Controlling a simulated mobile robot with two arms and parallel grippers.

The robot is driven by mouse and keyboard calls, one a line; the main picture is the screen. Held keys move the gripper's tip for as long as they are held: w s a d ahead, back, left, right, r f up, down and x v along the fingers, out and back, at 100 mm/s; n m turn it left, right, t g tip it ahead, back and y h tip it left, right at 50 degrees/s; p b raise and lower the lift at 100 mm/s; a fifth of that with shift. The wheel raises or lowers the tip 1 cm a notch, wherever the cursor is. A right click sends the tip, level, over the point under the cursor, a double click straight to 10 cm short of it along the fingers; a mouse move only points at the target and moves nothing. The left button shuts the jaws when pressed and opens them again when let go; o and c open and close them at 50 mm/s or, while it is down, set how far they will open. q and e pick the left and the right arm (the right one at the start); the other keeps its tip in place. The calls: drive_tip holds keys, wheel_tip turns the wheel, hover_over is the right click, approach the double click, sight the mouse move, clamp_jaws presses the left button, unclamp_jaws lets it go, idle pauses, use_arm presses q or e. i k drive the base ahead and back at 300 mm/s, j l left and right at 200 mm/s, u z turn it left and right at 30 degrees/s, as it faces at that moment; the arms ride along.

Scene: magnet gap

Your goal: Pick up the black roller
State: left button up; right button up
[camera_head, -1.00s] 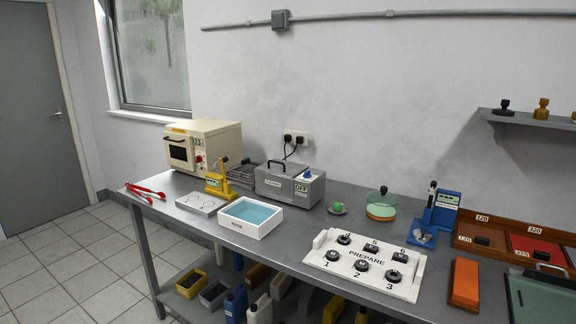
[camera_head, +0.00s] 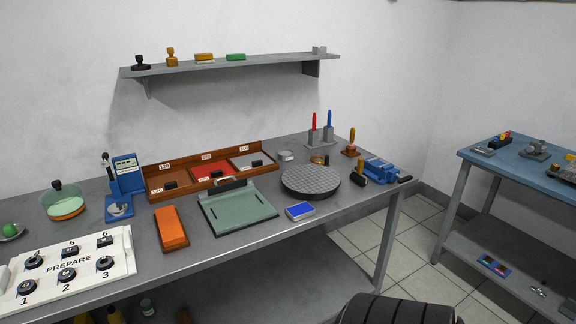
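A small black cylinder (camera_head: 358,180), which looks like the black roller, lies near the right end of the grey bench. It is beside a blue vise (camera_head: 381,170), on its left. It is small in view, so I cannot tell whether the two touch. Neither of my grippers is in view.
On the grey bench (camera_head: 226,258) stand a round dark plate (camera_head: 311,180), a green board (camera_head: 237,207), a blue pad (camera_head: 300,211), an orange block (camera_head: 171,228) and a white PREPARE panel (camera_head: 122,264). A black ribbed object (camera_head: 395,309) is at the bottom edge. A blue table (camera_head: 545,166) stands right.

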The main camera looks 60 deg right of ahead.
sight(355, 175)
drive_tip(key=z, duration=2.45)
